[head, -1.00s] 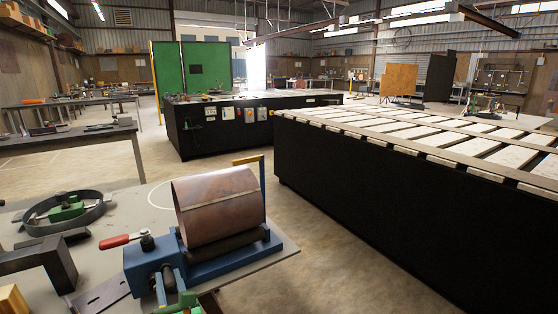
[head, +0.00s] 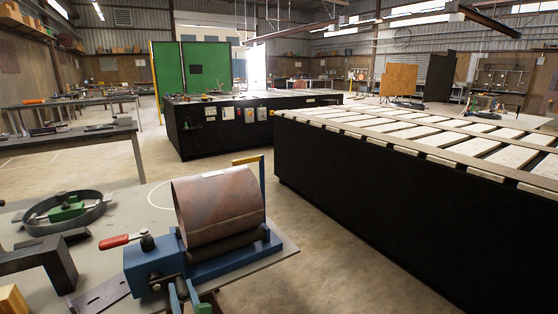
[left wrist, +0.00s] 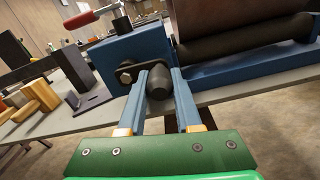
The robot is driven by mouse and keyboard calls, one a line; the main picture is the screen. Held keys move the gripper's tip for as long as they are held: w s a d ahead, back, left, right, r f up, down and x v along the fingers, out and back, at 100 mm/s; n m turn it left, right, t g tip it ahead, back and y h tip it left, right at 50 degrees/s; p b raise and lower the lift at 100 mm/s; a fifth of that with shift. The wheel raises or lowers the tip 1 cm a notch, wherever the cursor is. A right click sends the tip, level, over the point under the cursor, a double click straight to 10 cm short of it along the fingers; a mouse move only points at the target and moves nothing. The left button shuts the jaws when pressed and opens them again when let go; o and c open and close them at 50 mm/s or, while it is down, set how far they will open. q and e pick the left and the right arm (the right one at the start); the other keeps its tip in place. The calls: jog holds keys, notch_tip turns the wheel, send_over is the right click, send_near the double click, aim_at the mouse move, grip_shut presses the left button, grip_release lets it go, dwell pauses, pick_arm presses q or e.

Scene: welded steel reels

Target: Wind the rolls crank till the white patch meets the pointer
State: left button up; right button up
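A copper-brown rolled cylinder (head: 215,210) lies on the blue roll machine (head: 152,268) on the table's front right. A small white patch (head: 214,174) shows at the top of the cylinder. The yellow pointer (head: 250,159) stands on a post behind it, apart from the patch. My left gripper (head: 180,290) is at the crank on the near side of the machine. In the left wrist view its two blue fingers (left wrist: 159,80) lie on both sides of the dark crank grip (left wrist: 158,84) and look closed on it. My right gripper is out of view.
A red-handled lever (head: 120,240) sits on top of the machine. A dark ring with a green clamp (head: 66,210), a black steel block (head: 40,262) and a wooden block (head: 12,300) lie to the left. A long black bench (head: 400,220) stands to the right across open floor.

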pick_arm(q)
jog(key=o, duration=0.4)
jog(key=shift+s, duration=0.1)
jog(key=p+v, duration=0.1)
jog(key=v, duration=0.6)
jog(key=shift+d, duration=0.15)
jog(key=shift+f, duration=0.15)
